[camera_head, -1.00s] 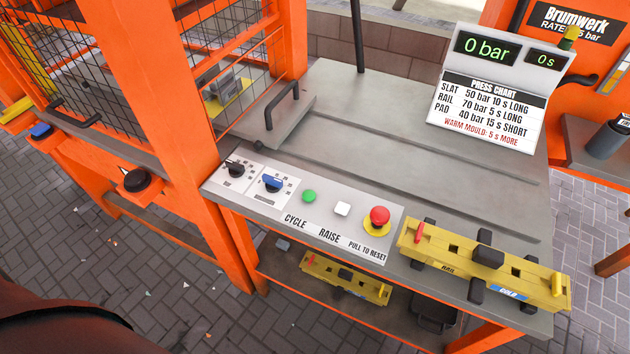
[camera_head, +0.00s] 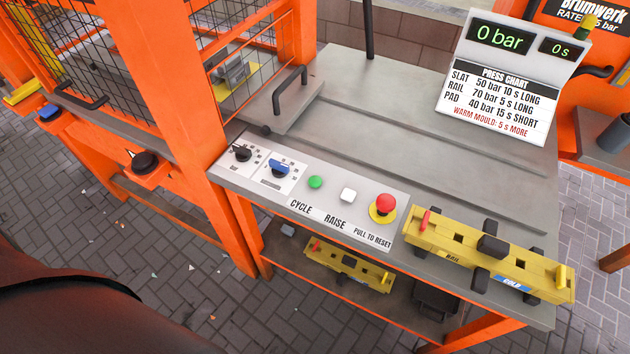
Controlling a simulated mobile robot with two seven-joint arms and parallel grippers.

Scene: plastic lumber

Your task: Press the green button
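The green button (camera_head: 315,182) sits on the white control panel (camera_head: 260,190) at the front edge of the grey bench, above the word CYCLE. A white button (camera_head: 348,195) and a red mushroom button on a yellow base (camera_head: 385,205) are to its right. A blue knob (camera_head: 279,168) and a black knob (camera_head: 242,153) are to its left. Neither gripper shows in the head view. A dark reddish-brown rounded shape fills the lower left corner, seemingly part of my own body. Nothing covers the green button.
A yellow mould marked RAIL and COLD (camera_head: 480,255) lies on the bench at right; another yellow mould (camera_head: 348,268) is on the shelf below. A display (camera_head: 505,75) reads 0 bar and 0 s. The orange caged press (camera_head: 170,90) stands at left. The bench top is mostly clear.

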